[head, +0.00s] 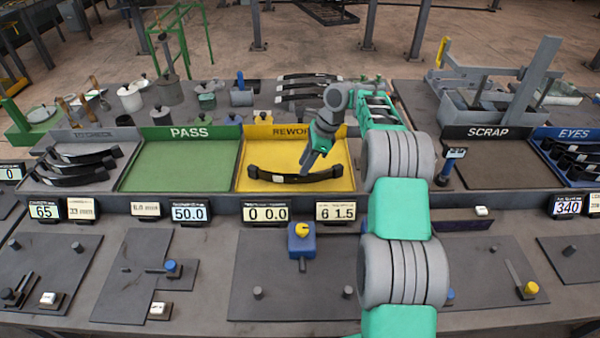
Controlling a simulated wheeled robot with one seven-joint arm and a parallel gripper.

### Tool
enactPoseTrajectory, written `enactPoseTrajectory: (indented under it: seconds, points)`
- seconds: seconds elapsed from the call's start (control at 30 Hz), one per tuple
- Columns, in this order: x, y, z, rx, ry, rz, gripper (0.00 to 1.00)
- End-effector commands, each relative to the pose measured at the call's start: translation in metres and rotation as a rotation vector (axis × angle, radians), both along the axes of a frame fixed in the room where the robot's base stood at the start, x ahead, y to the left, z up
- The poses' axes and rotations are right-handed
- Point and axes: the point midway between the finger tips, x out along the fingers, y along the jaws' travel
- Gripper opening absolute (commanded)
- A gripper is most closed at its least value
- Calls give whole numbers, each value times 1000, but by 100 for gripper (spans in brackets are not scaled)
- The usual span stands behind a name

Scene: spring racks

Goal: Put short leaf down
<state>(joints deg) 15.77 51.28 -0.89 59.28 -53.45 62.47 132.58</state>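A dark, curved leaf (268,176) with a small pale label lies in, or just above, the yellow REWORK tray (251,152). I take it for the short leaf. My gripper (306,168) points down over the tray, with its tips at the middle to right part of this leaf. The tips are small and partly merge with the leaf, so I cannot tell whether they are open or shut on it. I also cannot tell whether the leaf rests fully on the tray floor.
The green PASS tray (178,167) to the left is empty. The TO CHECK tray (45,178) holds several dark leaves. The SCRAP tray (500,165) looks empty, and the blue EYES tray (545,150) holds dark parts. Numbered displays (267,214) line the front edge.

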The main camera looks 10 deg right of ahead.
Motion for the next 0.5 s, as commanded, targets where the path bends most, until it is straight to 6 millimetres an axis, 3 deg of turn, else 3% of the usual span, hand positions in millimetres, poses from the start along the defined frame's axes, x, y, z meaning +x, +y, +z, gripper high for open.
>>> enactPoseTrajectory:
  seconds: [0.13, 0.27, 0.37, 0.5]
  points:
    - [-1, -7, 19, 1, -3, 3, 30]
    - [-7, 1, 49, -19, -61, 82, 30]
    - [-24, 17, 91, -62, -167, 239, 30]
    - [-71, 38, 142, -165, -335, 519, 30]
